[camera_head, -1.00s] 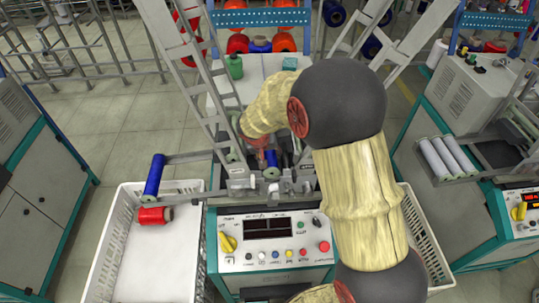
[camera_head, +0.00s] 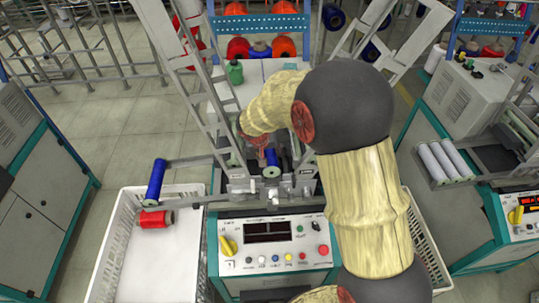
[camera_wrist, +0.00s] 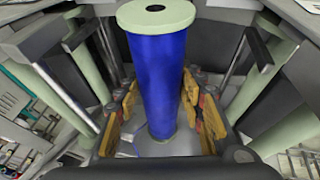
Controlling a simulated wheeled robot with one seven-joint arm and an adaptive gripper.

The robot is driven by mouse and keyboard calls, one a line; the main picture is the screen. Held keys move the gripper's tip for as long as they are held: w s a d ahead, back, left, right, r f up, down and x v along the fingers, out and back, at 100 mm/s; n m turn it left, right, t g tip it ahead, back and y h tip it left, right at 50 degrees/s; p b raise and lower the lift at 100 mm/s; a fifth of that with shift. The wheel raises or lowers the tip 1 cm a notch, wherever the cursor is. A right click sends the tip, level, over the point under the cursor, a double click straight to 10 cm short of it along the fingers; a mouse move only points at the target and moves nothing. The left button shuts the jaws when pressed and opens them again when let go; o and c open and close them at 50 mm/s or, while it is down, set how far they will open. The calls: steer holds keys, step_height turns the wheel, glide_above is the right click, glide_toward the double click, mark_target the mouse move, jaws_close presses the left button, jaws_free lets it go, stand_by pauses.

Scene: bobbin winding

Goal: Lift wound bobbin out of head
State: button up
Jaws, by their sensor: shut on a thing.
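A bobbin wound with blue thread (camera_wrist: 158,75), with a pale green end flange and a dark centre hole, stands in the middle of the wrist view. My gripper (camera_wrist: 162,112) is shut around it, with orange-brown pads on its left and right sides. In the head view the blue bobbin (camera_head: 271,170) shows end-on among the metal parts of the winding head (camera_head: 240,187), above the control panel. My gripper (camera_head: 262,150) is behind it, partly hidden by my arm. I cannot tell whether the bobbin touches the head.
The control panel (camera_head: 272,246) is in front. Slanted metal ladder frames (camera_head: 213,90) rise on both sides of the head.

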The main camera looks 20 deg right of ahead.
step_height(320, 180, up, 14)
steer(key=p, duration=0.7)
steer(key=shift+f+p, duration=0.15)
steer(key=shift+p, duration=0.2)
stand_by(0.6)
steer(key=s+a+b, duration=0.3)
steer(key=s+b, duration=0.1)
steer(key=s, duration=1.1)
steer(key=s+a+b, duration=0.3)
steer(key=s+b, duration=0.1)
steer(key=s, duration=1.2)
steer(key=shift+s+a, duration=0.15)
steer(key=shift+s, duration=0.05)
stand_by(0.8)
stand_by(0.5)
